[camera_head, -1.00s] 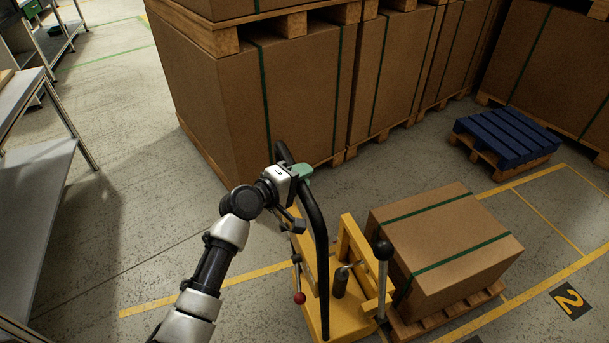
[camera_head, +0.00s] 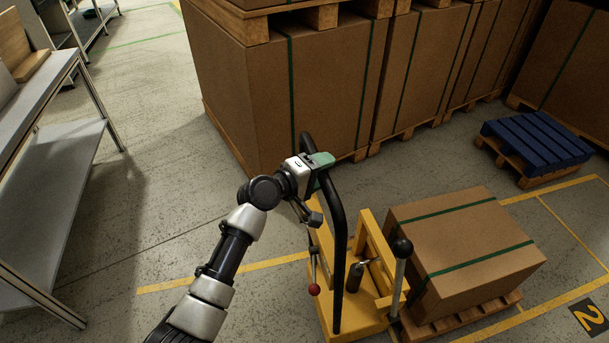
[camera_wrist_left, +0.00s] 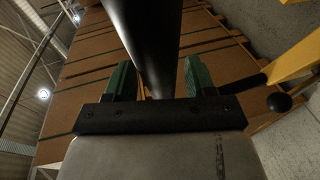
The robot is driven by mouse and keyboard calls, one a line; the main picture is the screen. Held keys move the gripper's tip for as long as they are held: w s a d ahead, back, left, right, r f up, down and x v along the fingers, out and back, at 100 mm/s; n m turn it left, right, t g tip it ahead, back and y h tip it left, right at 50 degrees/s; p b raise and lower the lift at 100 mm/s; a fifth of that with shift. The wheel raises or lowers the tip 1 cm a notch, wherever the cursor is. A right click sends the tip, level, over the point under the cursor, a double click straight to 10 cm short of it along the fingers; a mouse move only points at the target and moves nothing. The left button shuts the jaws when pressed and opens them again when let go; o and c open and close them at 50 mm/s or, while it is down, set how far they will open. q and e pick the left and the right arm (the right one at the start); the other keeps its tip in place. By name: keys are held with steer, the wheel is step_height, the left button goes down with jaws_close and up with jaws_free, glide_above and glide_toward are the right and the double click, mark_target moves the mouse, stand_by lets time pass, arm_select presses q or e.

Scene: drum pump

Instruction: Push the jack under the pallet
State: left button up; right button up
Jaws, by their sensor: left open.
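The yellow jack (camera_head: 358,322) stands on the floor at the lower middle of the head view, with a tall black handle bar (camera_head: 338,235). A small wooden pallet (camera_head: 472,318) carries a strapped cardboard box (camera_head: 465,243) directly right of the jack. How far the jack reaches under the pallet is hidden. My left gripper (camera_head: 321,161) is at the upper part of the handle bar. In the left wrist view the black bar (camera_wrist_left: 146,40) passes between the two green fingers (camera_wrist_left: 157,78), which stand apart with gaps. My right gripper is not in view.
Large strapped boxes on pallets (camera_head: 300,95) stand behind the jack. A blue pallet (camera_head: 536,141) lies on a wooden one at the right. A metal shelf table (camera_head: 55,190) stands at the left. The floor between the table and jack is clear.

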arm_select(q)
steer(key=v, duration=0.9)
steer(key=shift+s+a, duration=0.25)
steer(key=shift+r, duration=0.1)
steer(key=s+a+f+g+y, duration=0.1)
steer(key=s+a+f+y, duration=0.2)
steer(key=f, duration=0.8)
steer(key=s+a+f+m+g+y, duration=0.1)
steer(key=s+a+f+y, duration=0.2)
steer(key=f, duration=0.9)
steer(key=s+a+f+g+y, duration=0.1)
steer(key=s+a+f+y, duration=0.2)
steer(key=f, duration=0.8)
steer(key=s+a+f+m+g+y, duration=0.15)
steer(key=s+a+f, duration=0.25)
steer(key=s+f, duration=0.45)
steer(key=s+a+f+m+g+y, duration=0.1)
steer(key=s+a+f+m+g, duration=0.15)
steer(key=s+f, duration=0.6)
steer(key=s+a+f+m+g, duration=0.1)
steer(key=s+a+f+m, duration=0.1)
steer(key=s, duration=0.8)
steer(key=s+a+f+m+y, duration=0.1)
steer(key=s+a+f+m, duration=0.1)
steer(key=s, duration=0.9)
steer(key=shift+a+g, duration=0.15)
steer(key=shift+g, duration=0.25)
